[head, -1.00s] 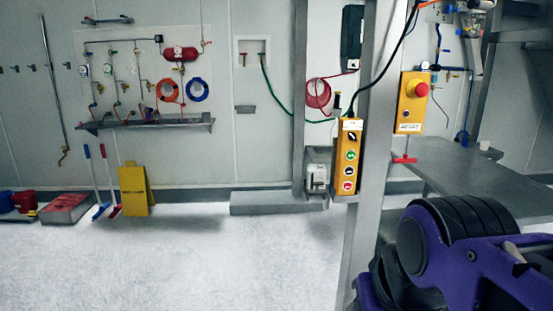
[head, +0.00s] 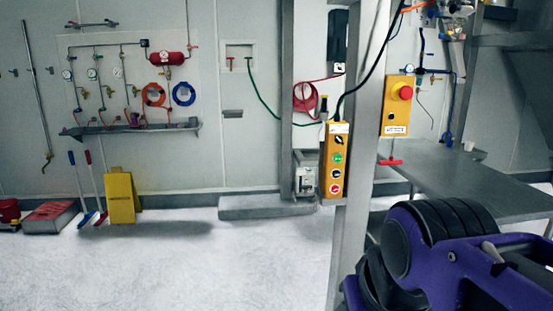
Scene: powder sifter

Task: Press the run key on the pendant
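A yellow pendant (head: 336,163) hangs upright on a black cable beside a grey post. Its face carries a column of round keys. A green key (head: 337,158) sits near the middle, with a black selector above it. Below are a dark key with a red mark and a red key at the bottom. The key labels are too small to read. My arm, purple and black, fills the lower right, to the right of the pendant and nearer the camera. My gripper's fingers are out of view.
The grey post (head: 360,120) stands right beside the pendant. A yellow box with a red emergency button (head: 404,92) is mounted to its right. A grey table (head: 455,182) extends at right. A yellow floor sign (head: 121,196) stands at left. The floor at left centre is clear.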

